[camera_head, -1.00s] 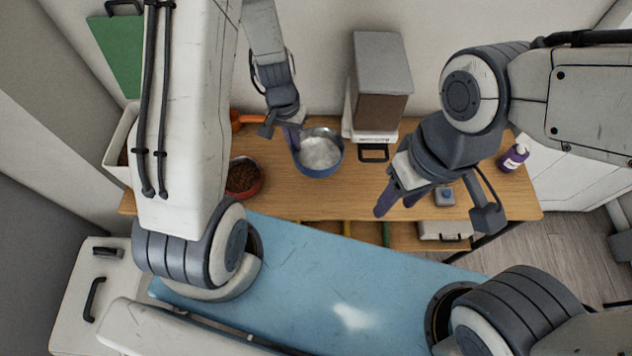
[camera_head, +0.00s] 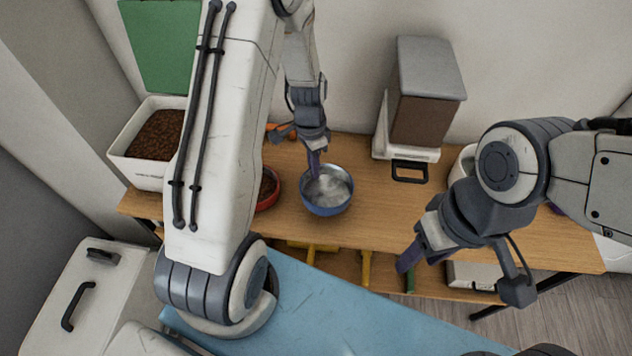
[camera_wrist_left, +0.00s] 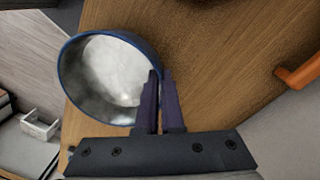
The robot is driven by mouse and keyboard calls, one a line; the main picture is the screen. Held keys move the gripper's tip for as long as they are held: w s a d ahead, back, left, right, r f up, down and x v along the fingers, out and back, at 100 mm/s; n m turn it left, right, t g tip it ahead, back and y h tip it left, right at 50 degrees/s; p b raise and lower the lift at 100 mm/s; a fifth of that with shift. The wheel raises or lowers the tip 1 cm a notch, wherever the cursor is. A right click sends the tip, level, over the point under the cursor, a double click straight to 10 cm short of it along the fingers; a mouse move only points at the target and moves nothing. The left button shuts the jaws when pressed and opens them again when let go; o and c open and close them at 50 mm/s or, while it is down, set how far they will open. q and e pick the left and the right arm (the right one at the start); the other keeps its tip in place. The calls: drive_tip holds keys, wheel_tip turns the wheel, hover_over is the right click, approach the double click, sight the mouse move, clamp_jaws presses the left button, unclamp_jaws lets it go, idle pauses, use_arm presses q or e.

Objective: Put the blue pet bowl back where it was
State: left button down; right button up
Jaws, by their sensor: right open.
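The blue pet bowl (camera_head: 327,207), blue outside and pale grey-white inside, is over the front middle of the wooden table (camera_head: 376,222). It also shows in the left wrist view (camera_wrist_left: 105,75). My left gripper (camera_head: 314,170) reaches down from behind to its rim. In the left wrist view its purple fingers (camera_wrist_left: 160,95) are close together, with the bowl's wall between them. I cannot tell whether the bowl touches the table. My right gripper (camera_head: 420,258) is open and empty, in front of the table's edge, right of the bowl.
A red bowl of brown kibble (camera_head: 268,188) is just left of the blue bowl, partly behind my left arm. A food dispenser (camera_head: 425,95) with a black handle stands at the back right. A white bin of kibble (camera_head: 150,140) is at far left.

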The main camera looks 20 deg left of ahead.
use_arm(q)
drive_tip(key=shift+f, duration=2.1)
drive_tip(key=shift+f, duration=0.1)
drive_tip(key=c, duration=1.5)
unclamp_jaws()
drive_tip(key=shift+f, duration=0.1)
drive_tip(key=o, duration=0.4)
drive_tip(key=shift+o, duration=0.2)
